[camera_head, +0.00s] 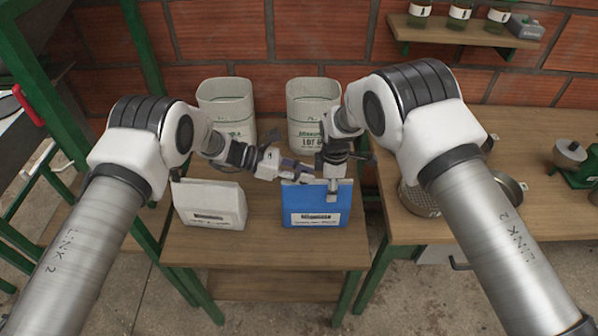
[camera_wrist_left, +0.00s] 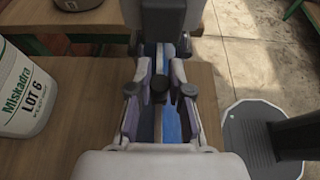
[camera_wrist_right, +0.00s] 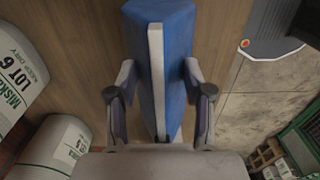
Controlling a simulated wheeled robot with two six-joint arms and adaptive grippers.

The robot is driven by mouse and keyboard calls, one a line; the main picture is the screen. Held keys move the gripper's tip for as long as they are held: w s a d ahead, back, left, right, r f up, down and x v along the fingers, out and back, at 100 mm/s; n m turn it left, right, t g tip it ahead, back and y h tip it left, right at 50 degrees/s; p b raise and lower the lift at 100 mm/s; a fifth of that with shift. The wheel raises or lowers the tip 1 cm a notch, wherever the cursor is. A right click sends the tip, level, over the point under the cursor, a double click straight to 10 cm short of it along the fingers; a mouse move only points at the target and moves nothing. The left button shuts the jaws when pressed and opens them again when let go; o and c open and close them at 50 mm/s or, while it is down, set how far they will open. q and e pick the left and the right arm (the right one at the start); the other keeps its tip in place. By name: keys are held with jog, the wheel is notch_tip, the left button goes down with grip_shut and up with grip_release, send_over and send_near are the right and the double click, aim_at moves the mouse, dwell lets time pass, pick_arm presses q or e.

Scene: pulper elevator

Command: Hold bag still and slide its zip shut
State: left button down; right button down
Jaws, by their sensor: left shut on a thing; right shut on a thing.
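The blue bag (camera_head: 318,207) stands upright on the small table, with a white label on its front. My right gripper (camera_head: 333,184) points down from above and is shut on the bag. In the right wrist view, the blue bag (camera_wrist_right: 172,60) runs between the fingers, with a pale strip (camera_wrist_right: 156,70) along its top. My left gripper (camera_head: 303,171) reaches in from the left at the bag's top edge. In the left wrist view, a dark knob (camera_wrist_left: 158,88), which looks like the zip pull, sits between its closed fingers, with blue showing below. How far the zip is closed is hidden.
A white bag (camera_head: 210,206) stands left of the blue one. Two pale lot buckets (camera_head: 226,108) (camera_head: 313,105) stand behind, near the brick wall. A second table (camera_head: 425,232) at the right holds a sieve and metal pans. The two grippers are very close together.

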pick_arm(q)
jog(key=c, duration=1)
grip_release()
jog(key=shift+c, duration=0.2)
jog(key=v, duration=1.2)
jog(key=shift+s, duration=0.15)
jog(key=c, duration=0.7)
jog(key=shift+s+a+g+y, duration=0.1)
jog(key=shift+a+g+y, duration=0.2)
jog(key=shift+g, duration=0.2)
grip_shut()
jog(key=w+a+r+m+g+y, duration=0.1)
jog(key=w+a+r+m+y, duration=0.2)
jog(key=w+y, duration=0.1)
jog(key=shift+s+d+f, duration=0.5)
jog(key=shift+d+f, duration=0.6)
jog(key=shift+d, duration=0.75)
jog(key=shift+s+d+f, duration=0.5)
jog(key=shift+d+f, duration=0.55)
jog(key=shift+d, duration=0.8)
jog(key=shift+s+d+f, duration=0.5)
jog(key=shift+d+f, duration=0.6)
jog(key=shift+d, duration=0.75)
